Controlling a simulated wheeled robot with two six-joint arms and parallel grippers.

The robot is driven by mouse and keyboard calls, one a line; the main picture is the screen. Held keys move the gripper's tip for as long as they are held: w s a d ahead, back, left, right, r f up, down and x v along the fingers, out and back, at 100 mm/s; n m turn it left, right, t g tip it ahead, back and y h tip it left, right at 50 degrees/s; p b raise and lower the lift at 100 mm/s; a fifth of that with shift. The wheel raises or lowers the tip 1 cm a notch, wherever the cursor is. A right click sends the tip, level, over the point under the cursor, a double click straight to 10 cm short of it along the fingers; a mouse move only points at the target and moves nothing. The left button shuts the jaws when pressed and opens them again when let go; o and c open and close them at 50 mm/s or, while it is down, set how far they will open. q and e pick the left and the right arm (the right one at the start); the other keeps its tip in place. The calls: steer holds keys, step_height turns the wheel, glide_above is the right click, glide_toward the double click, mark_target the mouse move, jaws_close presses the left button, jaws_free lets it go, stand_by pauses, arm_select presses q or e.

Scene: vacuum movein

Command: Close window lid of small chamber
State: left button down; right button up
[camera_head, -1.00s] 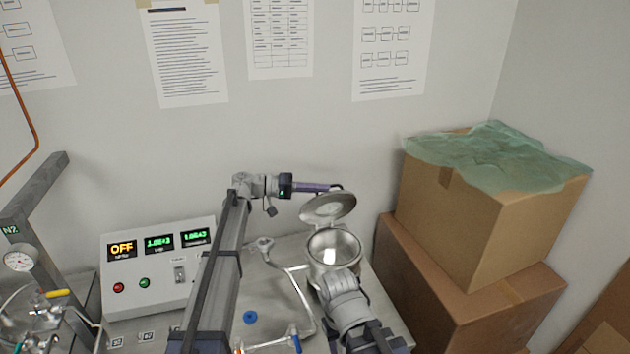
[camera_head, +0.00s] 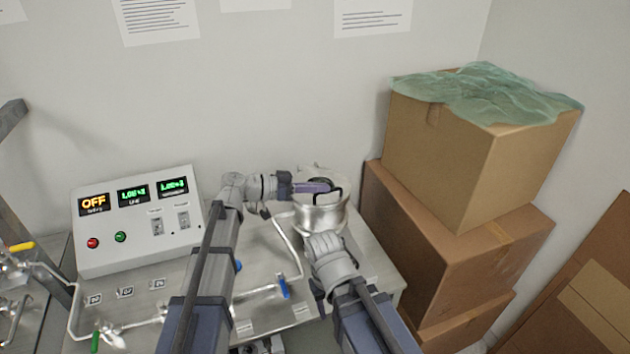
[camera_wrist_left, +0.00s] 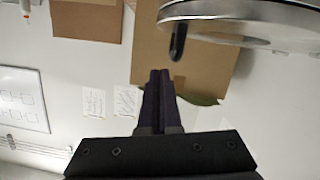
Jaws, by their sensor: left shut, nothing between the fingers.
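The small chamber (camera_head: 320,222) is a round, shiny metal pot on the metal bench. Its window lid (camera_head: 322,172) is partly hidden behind my left gripper. The head view no longer shows the open mouth; I cannot tell whether the lid rests on the rim. The left wrist view shows the lid's metal rim (camera_wrist_left: 255,32) edge-on, with a black handle (camera_wrist_left: 177,42) at its edge. My left gripper (camera_head: 328,187), with purple fingers, is shut and empty beside the lid and its handle. My right arm is in front of the chamber; its fingers do not show.
Stacked cardboard boxes (camera_head: 455,165) with a green sheet on top stand right of the bench. A control box (camera_head: 140,225) with lit displays stands to the left. Metal tubing and a blue-handled valve (camera_head: 283,287) lie in front of the chamber.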

mark_target(320, 204)
arm_select(q)
steer(key=f+b, duration=0.1)
steer(key=s+f+m, duration=0.1)
steer(key=shift+d+f+b, duration=0.1)
steer(key=shift+f+b, duration=0.25)
steer(key=shift+f, duration=0.05)
steer(key=shift+s+d+f+b, duration=0.1)
steer(key=shift+f+b, duration=0.95)
arm_select(e)
steer(key=shift+f, duration=2.4)
steer(key=shift+r, duration=0.1)
arm_select(q)
steer(key=s+a+r+p, duration=0.3)
steer(key=a+r+p, duration=0.3)
steer(key=a, duration=0.3)
steer(key=shift+a+r, duration=0.15)
steer(key=shift+r, duration=0.1)
arm_select(e)
step_height(320, 204, up, 6)
steer(key=a, duration=0.1)
steer(key=shift+r, duration=0.15)
steer(key=shift+a, duration=0.1)
